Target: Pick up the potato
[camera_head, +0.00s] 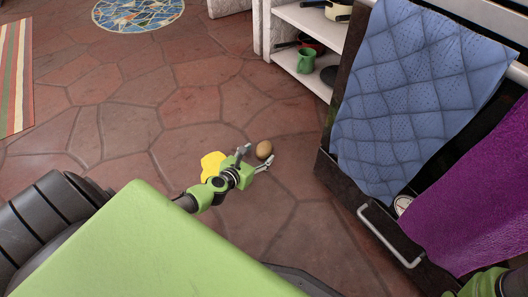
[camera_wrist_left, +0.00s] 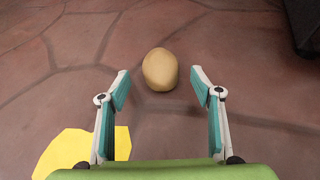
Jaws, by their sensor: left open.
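The potato (camera_head: 264,149) is a small brown oval lying on the stone floor in the head view. It also shows in the left wrist view (camera_wrist_left: 160,69), upper middle, just ahead of the fingertips and centred between them. My left gripper (camera_head: 257,157) is open and empty, its two fingers pointing at the potato from the lower left. In the left wrist view the left gripper (camera_wrist_left: 160,91) has a finger on each side, with bare floor between. I cannot tell whether a fingertip touches the potato. A small part of my right arm shows at the lower right corner; its gripper is out of view.
A flat yellow thing (camera_head: 211,164) lies beside my left gripper. A cabinet with a blue quilted cloth (camera_head: 410,95), purple cloth (camera_head: 475,195) and metal handle (camera_head: 388,238) stands right. White shelves (camera_head: 290,70) hold a green mug (camera_head: 306,61).

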